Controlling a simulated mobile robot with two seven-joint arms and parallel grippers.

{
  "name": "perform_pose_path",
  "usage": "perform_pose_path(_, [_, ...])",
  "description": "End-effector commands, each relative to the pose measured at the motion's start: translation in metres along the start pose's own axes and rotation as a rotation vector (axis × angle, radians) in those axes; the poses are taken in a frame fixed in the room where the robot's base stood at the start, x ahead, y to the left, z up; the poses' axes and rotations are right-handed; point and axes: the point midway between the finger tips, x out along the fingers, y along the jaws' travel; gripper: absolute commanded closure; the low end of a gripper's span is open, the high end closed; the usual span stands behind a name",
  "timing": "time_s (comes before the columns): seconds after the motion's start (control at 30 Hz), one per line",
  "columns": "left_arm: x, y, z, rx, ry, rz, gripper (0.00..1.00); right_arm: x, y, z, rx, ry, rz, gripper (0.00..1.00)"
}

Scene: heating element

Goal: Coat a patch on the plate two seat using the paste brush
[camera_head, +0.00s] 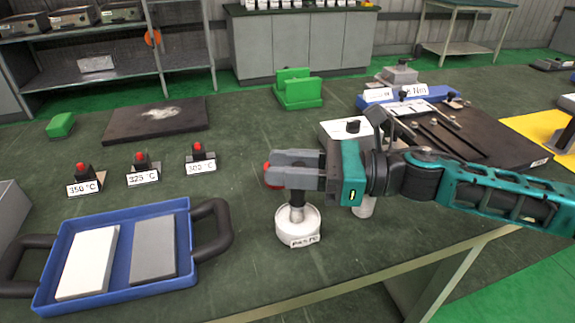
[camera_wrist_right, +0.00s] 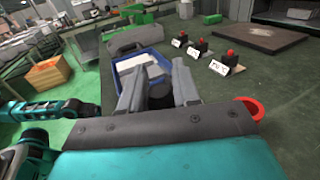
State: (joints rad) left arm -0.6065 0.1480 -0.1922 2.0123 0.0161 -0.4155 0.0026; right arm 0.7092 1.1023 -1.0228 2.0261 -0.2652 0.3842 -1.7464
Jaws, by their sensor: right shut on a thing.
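My right gripper (camera_head: 276,172) is shut on the paste brush (camera_head: 297,198), whose short dark shaft shows below the fingers. The brush stands upright at the white paste pot (camera_head: 300,226); its bristles are hidden, and I cannot tell how deep they sit. In the right wrist view the dark brush top (camera_wrist_right: 161,94) shows between the two grey fingers. The plate two seat carries no readable label, so I cannot tell which surface it is. A blue tray (camera_head: 190,277) at front left holds a white slab (camera_head: 88,262) and a grey slab (camera_head: 153,250). My left gripper does not show.
Three red-topped temperature markers (camera_head: 141,163) stand behind the tray. A dark slab (camera_head: 180,115) with a whitish mark lies farther back. A red ring-like thing (camera_wrist_right: 250,106) is near my right gripper. A black board (camera_head: 490,150) with rods lies right.

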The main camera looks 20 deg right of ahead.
Motion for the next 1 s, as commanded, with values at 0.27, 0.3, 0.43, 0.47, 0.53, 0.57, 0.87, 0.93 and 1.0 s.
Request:
perform_pose_path(0.27, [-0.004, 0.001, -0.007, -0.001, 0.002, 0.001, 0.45, 0.0, 0.001, 0.004, 0.006, 0.007, 0.0, 0.99])
perform_pose_path(0.3, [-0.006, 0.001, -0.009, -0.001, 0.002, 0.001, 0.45, 0.0, 0.001, 0.009, 0.005, 0.007, 0.0, 0.99])
perform_pose_path(0.43, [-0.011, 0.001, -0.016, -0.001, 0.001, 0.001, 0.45, 0.0, 0.0, 0.021, 0.003, 0.004, -0.001, 0.99])
perform_pose_path(0.47, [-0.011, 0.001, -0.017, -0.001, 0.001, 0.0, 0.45, 0.0, 0.0, 0.024, 0.003, 0.004, -0.001, 0.99])
perform_pose_path(0.53, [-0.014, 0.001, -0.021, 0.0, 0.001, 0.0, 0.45, 0.0, 0.0, 0.03, 0.003, 0.004, -0.001, 0.99])
perform_pose_path(0.57, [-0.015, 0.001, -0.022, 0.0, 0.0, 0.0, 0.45, 0.0, 0.0, 0.032, 0.003, 0.004, -0.001, 0.99])
perform_pose_path(0.87, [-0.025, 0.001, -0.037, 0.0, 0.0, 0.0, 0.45, 0.0, 0.0, 0.057, 0.0, 0.002, -0.001, 0.99])
perform_pose_path(0.93, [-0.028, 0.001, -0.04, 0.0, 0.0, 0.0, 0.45, 0.0, 0.0, 0.063, 0.001, 0.002, -0.001, 0.99])
perform_pose_path(1.0, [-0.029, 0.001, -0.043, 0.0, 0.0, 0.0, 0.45, 0.0, 0.0, 0.067, 0.001, 0.002, -0.001, 0.99])
